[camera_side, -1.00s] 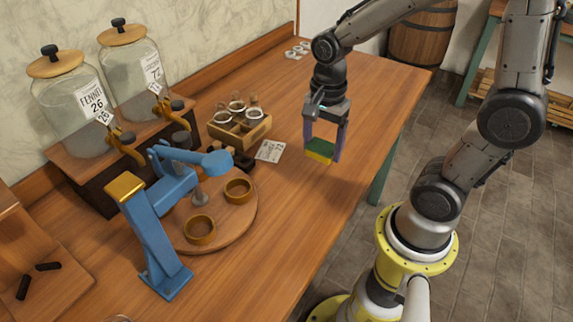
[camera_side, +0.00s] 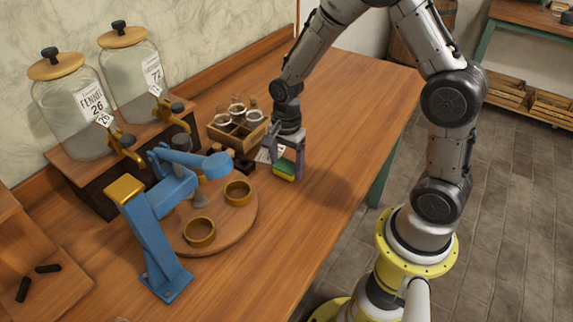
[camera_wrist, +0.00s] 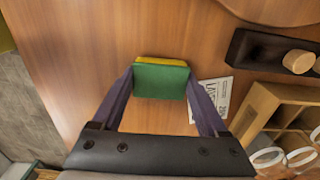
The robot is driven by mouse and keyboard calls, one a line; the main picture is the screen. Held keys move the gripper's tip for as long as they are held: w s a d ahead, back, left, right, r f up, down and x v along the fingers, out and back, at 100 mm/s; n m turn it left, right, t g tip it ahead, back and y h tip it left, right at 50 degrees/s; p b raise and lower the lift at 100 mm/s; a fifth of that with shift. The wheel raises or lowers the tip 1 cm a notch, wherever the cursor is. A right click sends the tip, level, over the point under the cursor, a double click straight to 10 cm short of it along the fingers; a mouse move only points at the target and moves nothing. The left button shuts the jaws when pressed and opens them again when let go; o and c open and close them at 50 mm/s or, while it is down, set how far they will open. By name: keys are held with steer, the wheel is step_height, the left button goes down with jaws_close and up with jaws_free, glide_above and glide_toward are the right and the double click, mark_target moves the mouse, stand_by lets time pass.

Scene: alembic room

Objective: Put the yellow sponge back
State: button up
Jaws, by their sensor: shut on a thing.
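The sponge (camera_side: 285,170), yellow with a green layer, is between the two fingers of my gripper (camera_side: 286,171) in the side view. In the wrist view the sponge (camera_wrist: 160,79) shows its green face toward the camera and a yellow strip at its far edge. My gripper (camera_wrist: 160,84) is shut on it, one finger at each end. It hangs above the wooden table (camera_side: 330,110), right of the round board; the exact height is hard to tell.
A round board (camera_side: 225,228) with two brass rings stands beside a blue press (camera_side: 150,235). A wooden crate (camera_side: 238,143) with jars is behind my gripper, with a printed card (camera_wrist: 214,94) near it. Two glass jars (camera_side: 72,120) stand at back left. The table's right side is clear.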

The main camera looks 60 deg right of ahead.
mark_target(286, 165)
steer(key=shift+f, duration=0.15)
steer(key=o, duration=1.3)
steer(key=shift+o, duration=0.2)
step_height(286, 165, up, 11)
steer(key=s+a+r+n+t, duration=0.1)
steer(key=s+r+n+t, duration=0.1)
steer(key=s+r+n, duration=0.3)
steer(key=s+a+r+n+t, duration=0.2)
steer(key=s+r+n, duration=0.4)
steer(key=s+n, duration=0.7)
steer(key=shift+a+t, duration=0.15)
steer(key=shift+t, duration=0.65)
